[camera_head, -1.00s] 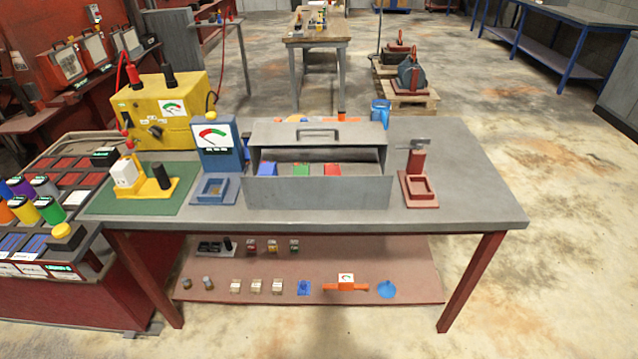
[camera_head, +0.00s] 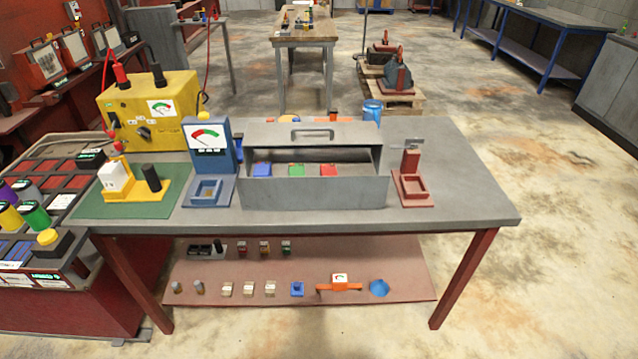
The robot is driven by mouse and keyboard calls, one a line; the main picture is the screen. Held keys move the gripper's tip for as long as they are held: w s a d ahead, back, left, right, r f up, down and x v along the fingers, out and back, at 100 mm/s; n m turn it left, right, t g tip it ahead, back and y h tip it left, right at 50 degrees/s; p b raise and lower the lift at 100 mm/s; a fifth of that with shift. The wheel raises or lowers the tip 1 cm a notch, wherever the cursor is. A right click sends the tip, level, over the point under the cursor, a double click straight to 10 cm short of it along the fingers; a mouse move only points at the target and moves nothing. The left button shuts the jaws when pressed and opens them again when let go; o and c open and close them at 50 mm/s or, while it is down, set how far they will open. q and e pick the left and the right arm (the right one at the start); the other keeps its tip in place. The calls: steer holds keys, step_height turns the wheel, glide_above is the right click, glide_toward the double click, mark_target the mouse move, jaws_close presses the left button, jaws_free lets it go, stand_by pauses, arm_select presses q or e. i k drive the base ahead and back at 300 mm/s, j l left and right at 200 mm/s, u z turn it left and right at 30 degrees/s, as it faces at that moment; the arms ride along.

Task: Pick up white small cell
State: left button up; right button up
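Several small pale blocks stand in a row on the lower shelf (camera_head: 300,270) of the grey workbench, among them a left one (camera_head: 226,289), a middle one (camera_head: 249,289) and a right one (camera_head: 270,288). They look like small white cells, but their labels are too small to read. A larger white block (camera_head: 115,176) sits on a yellow holder (camera_head: 140,190) on the green mat, on the bench top at left. Neither of my grippers shows in the view.
The grey bench top (camera_head: 455,195) carries a yellow meter box (camera_head: 150,110), a blue gauge stand (camera_head: 208,150), an open grey toolbox (camera_head: 315,193) and a red stand (camera_head: 412,185). A red cabinet with coloured cylinders adjoins at left. The floor at right (camera_head: 570,260) is clear.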

mark_target(113, 175)
steer(key=i+j+z, duration=0.25)
steer(key=i, duration=0.25)
steer(key=i+j+z, duration=0.25)
steer(key=i+j, duration=0.15)
steer(key=i+u, duration=0.1)
steer(key=u, duration=2)
